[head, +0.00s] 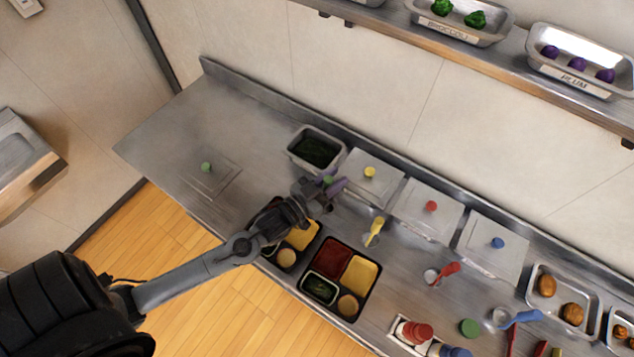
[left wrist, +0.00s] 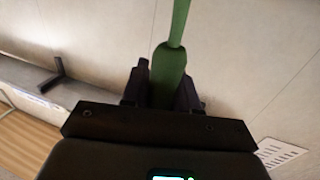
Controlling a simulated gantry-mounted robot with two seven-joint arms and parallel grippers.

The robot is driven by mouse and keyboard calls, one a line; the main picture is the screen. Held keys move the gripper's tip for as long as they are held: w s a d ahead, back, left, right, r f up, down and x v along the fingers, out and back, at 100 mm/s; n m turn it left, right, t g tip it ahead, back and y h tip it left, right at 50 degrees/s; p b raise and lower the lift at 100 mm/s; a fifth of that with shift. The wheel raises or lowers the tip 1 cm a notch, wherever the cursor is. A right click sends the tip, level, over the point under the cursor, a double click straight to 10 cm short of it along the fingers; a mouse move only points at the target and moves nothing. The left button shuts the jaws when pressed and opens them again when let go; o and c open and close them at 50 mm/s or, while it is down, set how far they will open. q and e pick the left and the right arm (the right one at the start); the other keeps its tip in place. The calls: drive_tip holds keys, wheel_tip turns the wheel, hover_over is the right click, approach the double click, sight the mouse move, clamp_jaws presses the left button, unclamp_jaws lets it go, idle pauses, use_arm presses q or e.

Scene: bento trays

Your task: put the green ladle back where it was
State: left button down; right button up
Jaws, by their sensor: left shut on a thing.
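My left gripper (head: 324,188) is shut on the green ladle (left wrist: 170,75). In the left wrist view the ladle's green handle stands between the two fingers and runs up out of the frame. In the head view only a small green bit (head: 327,180) of it shows at the fingers, and its bowl cannot be made out. The gripper is just in front and to the right of an open metal container (head: 291,152) with dark green contents. That container's lid with a green knob (head: 207,167) lies on the counter to the left. My right gripper is not in view.
Lidded containers with yellow (head: 369,172), red (head: 431,206) and blue (head: 497,243) knobs run rightward. Yellow (head: 375,231), red (head: 446,271) and blue (head: 520,317) ladles lie before them. A filled black bento tray (head: 318,246) sits at the front; another is partly behind my arm. The left counter is mostly clear.

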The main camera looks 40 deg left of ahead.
use_arm(q)
drive_tip(key=a+f, duration=0.6)
drive_tip(key=f, duration=0.1)
drive_tip(key=shift+w+f, duration=0.2)
drive_tip(key=shift+f, duration=0.2)
drive_tip(key=c, duration=0.9)
unclamp_jaws()
drive_tip(key=shift+o, duration=0.2)
